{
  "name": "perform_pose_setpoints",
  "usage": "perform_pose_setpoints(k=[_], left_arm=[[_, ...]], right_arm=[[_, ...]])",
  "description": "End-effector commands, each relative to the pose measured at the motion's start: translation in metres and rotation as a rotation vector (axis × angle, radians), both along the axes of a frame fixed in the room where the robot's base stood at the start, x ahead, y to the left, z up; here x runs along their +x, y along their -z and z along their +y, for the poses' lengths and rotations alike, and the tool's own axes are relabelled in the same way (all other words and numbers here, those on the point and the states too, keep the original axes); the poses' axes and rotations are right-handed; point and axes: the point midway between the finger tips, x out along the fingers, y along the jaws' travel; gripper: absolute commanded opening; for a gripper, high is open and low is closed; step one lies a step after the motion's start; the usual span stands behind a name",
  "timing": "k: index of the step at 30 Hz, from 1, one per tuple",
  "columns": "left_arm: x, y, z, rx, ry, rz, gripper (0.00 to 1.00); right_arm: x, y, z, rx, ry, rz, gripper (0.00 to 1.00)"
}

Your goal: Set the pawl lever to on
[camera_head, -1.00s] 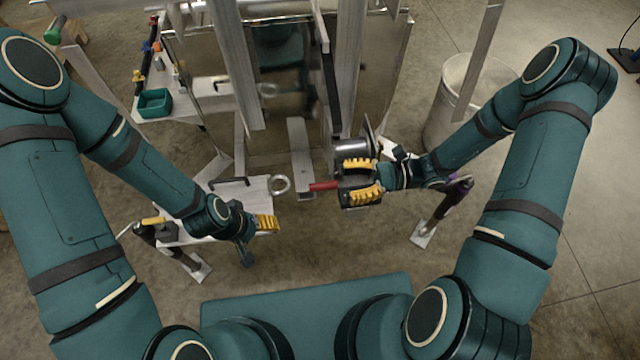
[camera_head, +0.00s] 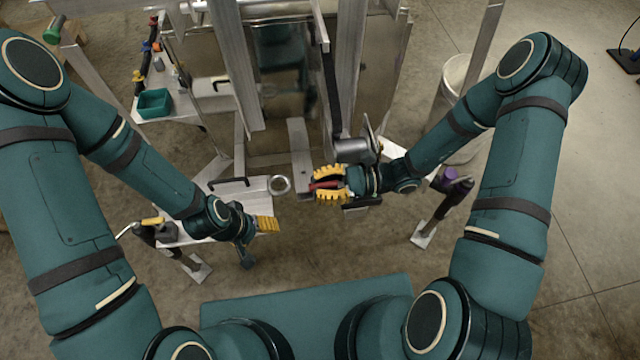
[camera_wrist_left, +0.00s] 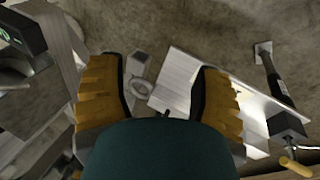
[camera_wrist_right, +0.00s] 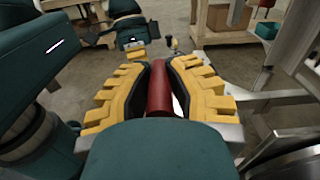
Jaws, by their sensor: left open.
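A red handle (camera_head: 325,185), which looks like the pawl lever's grip, sticks out to the left beside the grey winch drum (camera_head: 357,151). My right gripper (camera_head: 328,184) has its yellow fingers on both sides of this handle. In the right wrist view the red handle (camera_wrist_right: 158,88) lies lengthwise between the dark finger pads (camera_wrist_right: 159,75), very near them; whether both pads press on it I cannot tell. The lever's root is hidden behind the gripper. My left gripper (camera_head: 268,223) is open and empty, apart from the lever, near a metal ring (camera_head: 279,185).
The aluminium trailer frame (camera_head: 240,80) rises behind the winch. A light metal plate (camera_head: 240,195) lies by my left gripper. A teal bin (camera_head: 154,102) stands on a bench at the left, and a pale barrel (camera_head: 457,80) at the right.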

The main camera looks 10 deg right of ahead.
Motion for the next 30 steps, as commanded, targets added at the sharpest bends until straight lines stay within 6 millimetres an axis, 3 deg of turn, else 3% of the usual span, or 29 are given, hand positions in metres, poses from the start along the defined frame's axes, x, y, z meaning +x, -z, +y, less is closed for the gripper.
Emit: perform_pose_setpoints(k=[13,30], left_arm=[[0.002,-0.009,0.000,0.001,-0.004,-0.005,0.65],[0.013,-0.040,0.002,0.007,-0.023,-0.029,0.65]], right_arm=[[0.005,-0.006,0.000,-0.001,0.000,0.063,0.00],[0.042,-0.025,0.000,-0.001,-0.001,0.457,0.00]])
